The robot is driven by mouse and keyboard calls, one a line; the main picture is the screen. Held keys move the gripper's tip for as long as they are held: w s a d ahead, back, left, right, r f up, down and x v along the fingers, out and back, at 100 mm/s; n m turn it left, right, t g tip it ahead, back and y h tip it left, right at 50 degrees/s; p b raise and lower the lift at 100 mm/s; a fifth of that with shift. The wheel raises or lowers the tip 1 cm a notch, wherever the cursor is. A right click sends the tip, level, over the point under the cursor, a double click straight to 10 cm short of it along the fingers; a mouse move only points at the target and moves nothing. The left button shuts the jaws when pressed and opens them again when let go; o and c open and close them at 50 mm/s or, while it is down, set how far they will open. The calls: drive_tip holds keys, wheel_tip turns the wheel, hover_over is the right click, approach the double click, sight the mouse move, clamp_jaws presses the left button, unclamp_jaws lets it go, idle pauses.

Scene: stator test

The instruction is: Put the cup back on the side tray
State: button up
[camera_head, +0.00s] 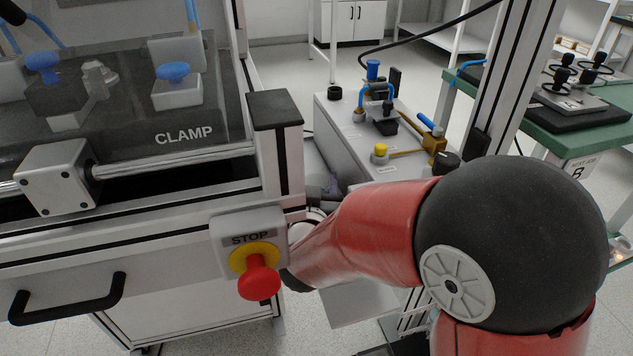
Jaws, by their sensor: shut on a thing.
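My red arm reaches left from the lower right, and its far end passes behind the post and STOP box of the test machine. My gripper is hidden there, so I cannot see its fingers or what they hold. I cannot make out a cup in this view. A pale flat panel (350,302) shows low down under my arm; I cannot tell whether it is the side tray. A small purple-grey shape (332,186) shows behind the post, too small to identify.
The machine's red STOP button (259,277) juts out close to my arm. A clear-covered clamp station (115,90) is at upper left. A grey bench (345,128) with fittings stands behind my arm. A green table (603,128) is at right. Floor shows between them.

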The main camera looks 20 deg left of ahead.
drive_tip(key=shift+f, duration=0.2)
drive_tip(key=o, duration=0.7)
drive_tip(key=shift+o, duration=0.2)
drive_tip(key=shift+r, duration=0.2)
drive_tip(key=s+d, duration=0.2)
drive_tip(key=s, duration=1)
